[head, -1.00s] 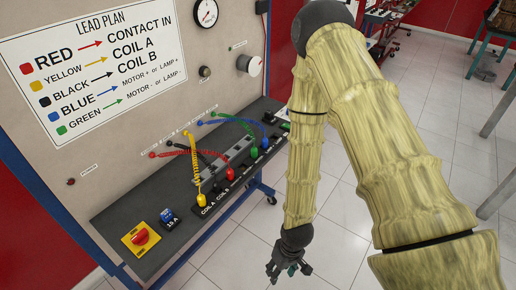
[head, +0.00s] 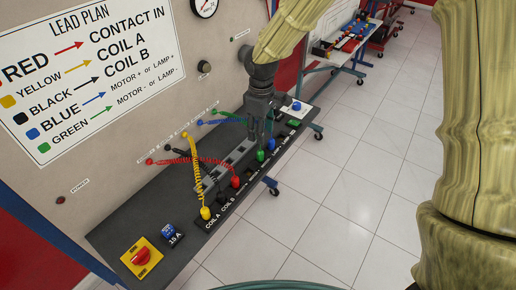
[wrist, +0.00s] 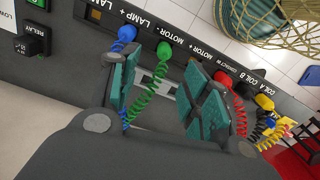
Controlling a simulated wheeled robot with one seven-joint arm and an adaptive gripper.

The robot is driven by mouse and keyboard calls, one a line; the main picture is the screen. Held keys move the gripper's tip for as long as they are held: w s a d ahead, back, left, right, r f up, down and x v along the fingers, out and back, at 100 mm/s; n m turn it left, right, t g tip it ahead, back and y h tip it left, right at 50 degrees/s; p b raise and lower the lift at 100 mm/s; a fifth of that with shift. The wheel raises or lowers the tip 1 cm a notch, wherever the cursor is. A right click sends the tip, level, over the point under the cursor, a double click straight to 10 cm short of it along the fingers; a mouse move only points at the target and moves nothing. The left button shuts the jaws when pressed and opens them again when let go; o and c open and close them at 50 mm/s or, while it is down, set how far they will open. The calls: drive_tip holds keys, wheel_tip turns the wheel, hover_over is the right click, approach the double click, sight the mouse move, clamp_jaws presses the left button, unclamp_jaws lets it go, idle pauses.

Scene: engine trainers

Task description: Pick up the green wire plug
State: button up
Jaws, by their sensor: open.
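The green wire plug (head: 260,155) stands in the front row of the black shelf, between the red plug and the blue plug. In the wrist view the green plug (wrist: 164,50) sits by the MOTOR - label, its coiled green lead running back between my fingers. My gripper (head: 263,132) is over the shelf just behind the plugs, pointing down. In the wrist view my gripper (wrist: 162,85) is open, with teal pads on either side of the green lead. The plug head lies beyond the fingertips, and I see no contact with it.
The blue plug (wrist: 125,35) stands close beside the left finger. The red plug (head: 235,181) and yellow plug (head: 205,212) stand nearer in the row. The lead plan panel (head: 90,75) rises behind the shelf (head: 150,210).

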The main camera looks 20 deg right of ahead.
sight(261, 151)
wheel_tip(261, 151, down, 5)
drive_tip(key=shift+d+p, duration=0.15)
drive_tip(key=shift+p, duration=0.55)
drive_tip(key=shift+s+f, duration=0.1)
drive_tip(key=shift+s, duration=0.1)
drive_tip(key=shift+s+f+p, duration=0.1)
drive_tip(key=shift+f+p, duration=0.2)
drive_tip(key=shift+p, duration=0.15)
drive_tip(key=shift+a+f+p, duration=0.15)
drive_tip(key=shift+f+p, duration=0.3)
drive_tip(key=shift+f, duration=0.65)
drive_tip(key=shift+a+f+p, duration=0.1)
drive_tip(key=shift+f+p, duration=0.3)
drive_tip(key=shift+f, duration=0.7)
drive_tip(key=c, duration=1)
